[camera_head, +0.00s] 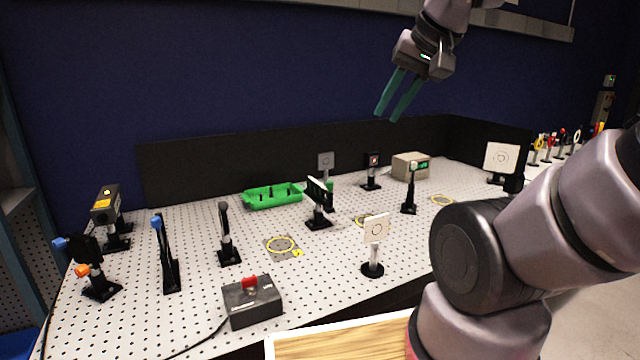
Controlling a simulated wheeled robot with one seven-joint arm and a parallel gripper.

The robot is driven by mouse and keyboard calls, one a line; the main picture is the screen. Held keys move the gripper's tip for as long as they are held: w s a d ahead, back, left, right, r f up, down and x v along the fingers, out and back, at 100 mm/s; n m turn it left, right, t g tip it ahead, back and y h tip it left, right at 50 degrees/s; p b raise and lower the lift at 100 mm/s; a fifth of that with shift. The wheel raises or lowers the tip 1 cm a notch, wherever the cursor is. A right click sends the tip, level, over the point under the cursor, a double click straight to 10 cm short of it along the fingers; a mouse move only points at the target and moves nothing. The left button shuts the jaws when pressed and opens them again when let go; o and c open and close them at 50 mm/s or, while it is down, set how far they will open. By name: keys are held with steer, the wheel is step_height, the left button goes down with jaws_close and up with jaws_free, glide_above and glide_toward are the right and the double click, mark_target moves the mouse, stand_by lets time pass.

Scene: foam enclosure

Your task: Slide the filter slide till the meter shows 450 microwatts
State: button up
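My gripper (387,117) is high above the back of the perforated table, in front of the dark blue wall. Its two teal fingers point down and stand apart with nothing between them. What looks like the filter slide (319,196) is a dark, slanted bar with a pale strip on a black post mount, near the middle of the table. My gripper is well above it and to its right, not touching.
A grey box with a red switch (252,300) is at the front. White target cards (376,229) and several post-mounted optics (228,234) stand around. A low black foam wall (200,170) borders the back.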

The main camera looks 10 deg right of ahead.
steer(key=o, duration=0.4)
steer(key=shift+w+a+f, duration=0.1)
steer(key=shift+w+f, duration=0.15)
steer(key=m+g+y, duration=0.1)
steer(key=m+y, duration=1.4)
steer(key=m, duration=0.2)
glide_toward(319, 186)
steer(key=s+r, duration=0.3)
steer(key=s, duration=0.2)
steer(key=shift+m, duration=0.3)
steer(key=x, duration=1.1)
steer(key=shift+f, duration=0.3)
jaws_close()
